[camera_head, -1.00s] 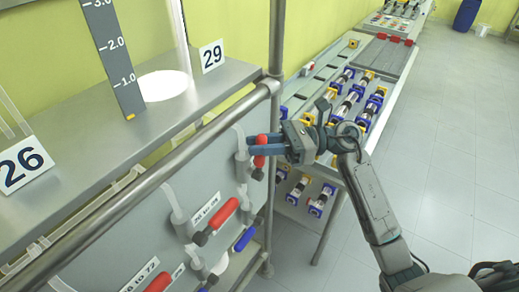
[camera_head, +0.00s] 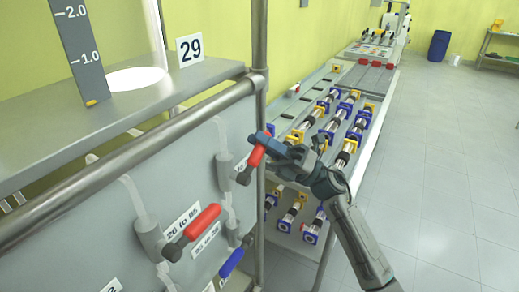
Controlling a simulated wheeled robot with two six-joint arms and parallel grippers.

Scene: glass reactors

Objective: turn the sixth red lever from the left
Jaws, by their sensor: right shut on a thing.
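A red lever (camera_head: 256,157) sits at the right end of the grey valve panel (camera_head: 190,182), slanting up to the right from its dark pivot. My right gripper (camera_head: 262,141) is shut on the upper end of this lever, its blue fingers partly covering it. The frame does not show which place in the row the held lever has. My left gripper is not in view.
A blue lever (camera_head: 231,263) is low on the panel. A metal rail (camera_head: 140,150) and post (camera_head: 259,45) border it. A bench (camera_head: 365,115) with fittings stands behind my right arm.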

